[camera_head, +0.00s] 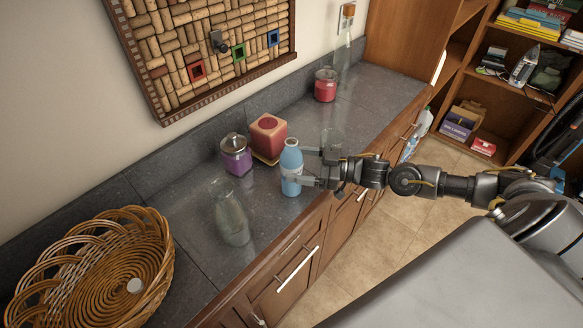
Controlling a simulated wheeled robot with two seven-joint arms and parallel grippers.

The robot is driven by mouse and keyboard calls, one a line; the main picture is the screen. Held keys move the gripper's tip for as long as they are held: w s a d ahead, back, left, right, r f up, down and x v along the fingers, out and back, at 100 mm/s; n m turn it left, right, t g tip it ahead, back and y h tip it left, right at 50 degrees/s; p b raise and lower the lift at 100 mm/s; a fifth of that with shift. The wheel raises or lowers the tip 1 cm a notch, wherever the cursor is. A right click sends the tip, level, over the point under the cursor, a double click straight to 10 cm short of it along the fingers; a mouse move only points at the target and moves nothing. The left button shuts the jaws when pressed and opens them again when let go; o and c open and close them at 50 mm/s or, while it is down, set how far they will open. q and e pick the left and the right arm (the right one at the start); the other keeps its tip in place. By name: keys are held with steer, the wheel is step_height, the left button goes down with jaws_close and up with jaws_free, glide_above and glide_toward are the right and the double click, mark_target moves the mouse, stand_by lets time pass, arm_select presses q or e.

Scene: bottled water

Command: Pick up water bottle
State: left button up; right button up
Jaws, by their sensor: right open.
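The bottle rests on the counter. My left gripper is not in view.
A clear glass bottle (231,217) stands left of the blue bottle. A purple jar (236,158) and a red block-shaped object (268,136) stand behind it. A wicker basket (60,275) is at the left. A red jar (325,87) stands further back.

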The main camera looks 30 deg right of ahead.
mark_target(286, 161)
steer(key=p+x, duration=0.1)
steer(key=x, duration=0.3)
steer(key=shift+s+d, duration=0.1)
steer(key=shift+d, duration=0.05)
steer(key=shift+c, duration=0.9)
steer(key=shift+r, duration=0.1)
steer(key=c, duration=1.2)
